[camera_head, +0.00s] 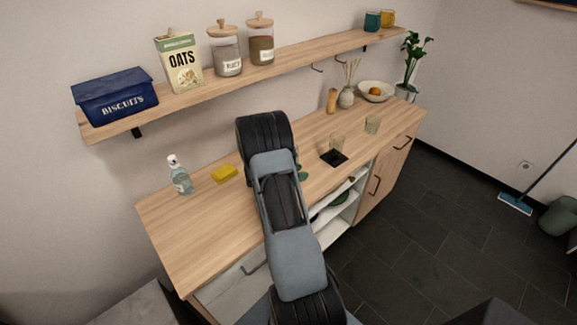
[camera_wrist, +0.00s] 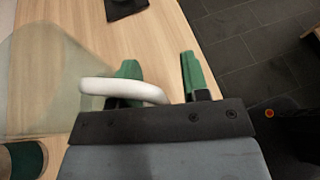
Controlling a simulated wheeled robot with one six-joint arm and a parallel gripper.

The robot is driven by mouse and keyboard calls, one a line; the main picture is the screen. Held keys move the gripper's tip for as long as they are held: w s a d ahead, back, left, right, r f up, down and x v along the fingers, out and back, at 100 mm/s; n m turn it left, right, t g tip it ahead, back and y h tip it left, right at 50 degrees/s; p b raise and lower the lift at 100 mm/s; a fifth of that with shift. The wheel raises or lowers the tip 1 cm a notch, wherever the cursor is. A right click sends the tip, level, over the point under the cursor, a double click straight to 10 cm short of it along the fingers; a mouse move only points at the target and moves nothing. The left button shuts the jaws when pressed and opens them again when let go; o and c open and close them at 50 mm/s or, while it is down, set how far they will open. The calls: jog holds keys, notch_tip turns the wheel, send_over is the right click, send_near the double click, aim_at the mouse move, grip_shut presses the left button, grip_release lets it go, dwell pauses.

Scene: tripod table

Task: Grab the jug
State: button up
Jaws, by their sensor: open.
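The jug (camera_wrist: 45,85) is see-through with a white handle (camera_wrist: 115,88). It stands at the left of the wrist view, and my arm hides it in the head view. My gripper (camera_wrist: 160,68) is open, with green fingertips. The handle reaches across the left finger, and its outer end shows between the two fingers. I cannot tell whether the handle touches a finger. In the head view only a bit of green fingertip shows beside my arm, over the wooden counter (camera_head: 215,215).
A black coaster (camera_head: 334,158) lies right of my arm, with a glass (camera_head: 337,141) by it. A yellow sponge (camera_head: 224,173) and a soap bottle (camera_head: 180,177) are left. A wall shelf (camera_head: 200,97) runs above.

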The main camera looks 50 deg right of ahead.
grip_shut()
